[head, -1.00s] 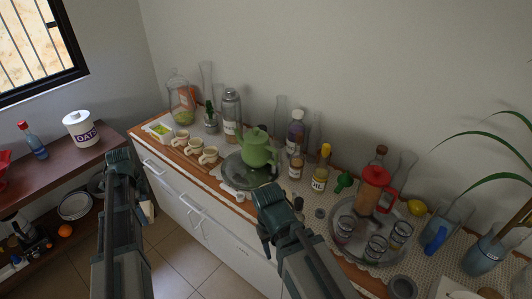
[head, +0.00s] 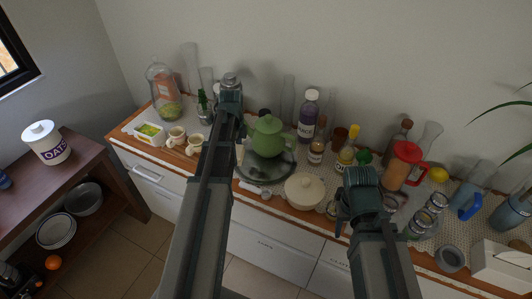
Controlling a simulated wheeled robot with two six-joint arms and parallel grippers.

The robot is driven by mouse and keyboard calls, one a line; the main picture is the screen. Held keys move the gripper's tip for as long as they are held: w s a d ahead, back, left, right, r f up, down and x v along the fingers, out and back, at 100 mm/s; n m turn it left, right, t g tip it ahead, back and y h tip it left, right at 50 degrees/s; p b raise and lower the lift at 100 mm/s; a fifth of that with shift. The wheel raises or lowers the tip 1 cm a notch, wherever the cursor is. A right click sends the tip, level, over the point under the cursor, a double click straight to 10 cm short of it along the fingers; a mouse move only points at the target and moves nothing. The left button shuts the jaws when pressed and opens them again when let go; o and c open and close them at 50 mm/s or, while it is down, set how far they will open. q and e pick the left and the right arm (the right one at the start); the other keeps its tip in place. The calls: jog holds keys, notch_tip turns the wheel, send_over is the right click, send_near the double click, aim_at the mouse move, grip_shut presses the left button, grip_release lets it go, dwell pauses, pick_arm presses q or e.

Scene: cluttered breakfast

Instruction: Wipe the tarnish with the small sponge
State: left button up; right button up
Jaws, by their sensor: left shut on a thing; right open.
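My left gripper (head: 230,88) is over the back of the sideboard, left of the green teapot (head: 268,137). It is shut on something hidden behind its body. The small sponge is not clearly visible. The teapot stands on a round dark metal tray (head: 262,177). I cannot make out a distinct tarnish patch on it, and my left arm covers its left side. My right gripper (head: 345,222) is open and empty, above the sideboard's front edge, right of a cream lidded pot (head: 304,191).
Cups (head: 177,137) and a white tub (head: 150,134) stand left of my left arm. Several bottles, including a purple one (head: 307,112) and a yellow-capped one (head: 345,158), crowd behind the pot. A red-lidded jug (head: 402,165) and glasses (head: 436,203) fill the right.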

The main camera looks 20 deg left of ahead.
pick_arm(q)
jog(key=shift+w+d+f+n, duration=0.1)
jog(key=shift+w+d+n, duration=0.05)
jog(key=shift+d+n, duration=0.2)
jog(key=d+f+n+b, duration=0.1)
jog(key=d+n, duration=0.6)
jog(key=n, duration=0.3)
jog(key=shift+w+f, duration=0.15)
jog(key=shift+w, duration=0.25)
jog(key=shift+b, duration=0.3)
